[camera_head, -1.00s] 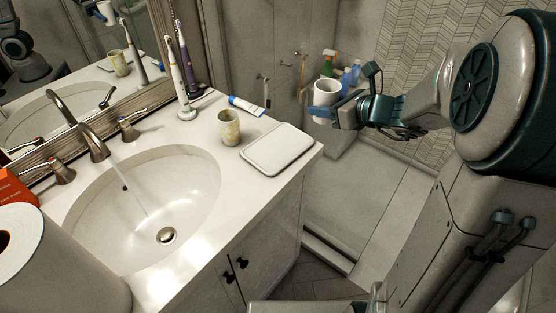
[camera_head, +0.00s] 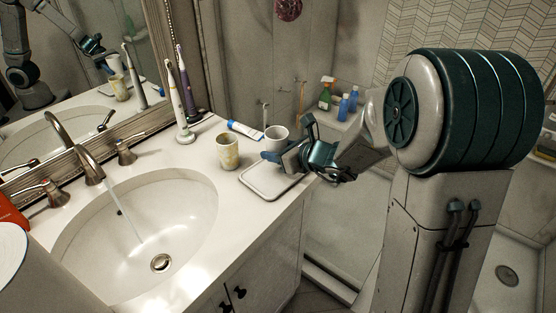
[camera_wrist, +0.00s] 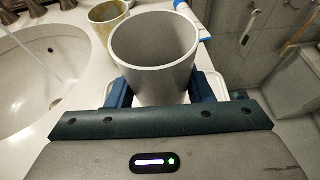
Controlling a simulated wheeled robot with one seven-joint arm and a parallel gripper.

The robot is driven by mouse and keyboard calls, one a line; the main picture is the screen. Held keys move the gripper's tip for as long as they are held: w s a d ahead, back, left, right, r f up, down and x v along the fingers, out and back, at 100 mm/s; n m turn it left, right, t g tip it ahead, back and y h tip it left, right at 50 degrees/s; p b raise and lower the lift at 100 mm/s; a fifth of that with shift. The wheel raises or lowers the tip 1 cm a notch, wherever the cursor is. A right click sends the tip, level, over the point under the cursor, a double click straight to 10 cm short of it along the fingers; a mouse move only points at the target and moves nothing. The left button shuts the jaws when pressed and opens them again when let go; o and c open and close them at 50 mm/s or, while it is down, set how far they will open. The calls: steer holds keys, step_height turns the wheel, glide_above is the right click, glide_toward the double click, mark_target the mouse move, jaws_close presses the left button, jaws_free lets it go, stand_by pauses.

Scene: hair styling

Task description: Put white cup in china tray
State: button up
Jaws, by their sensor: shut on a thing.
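The white cup (camera_head: 277,137) is upright in my gripper (camera_head: 272,157), over the far part of the china tray. My gripper is shut on it, with a blue finger on each side of the cup in the wrist view (camera_wrist: 154,55). The white china tray (camera_head: 262,187) lies flat at the right end of the counter, partly hidden by my gripper. In the wrist view, small parts of the tray (camera_wrist: 204,86) show beside and behind the cup. I cannot tell whether the cup's base touches the tray.
A beige marbled cup (camera_head: 228,153) stands just left of the tray. A toothpaste tube (camera_head: 245,131) lies behind it. Two electric toothbrushes stand near the mirror. The sink (camera_head: 135,235) with running water is at left. Bottles (camera_head: 343,106) stand in the back corner.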

steer(key=shift+f, duration=1.55)
steer(key=shift+f, duration=0.15)
steer(key=o, duration=1)
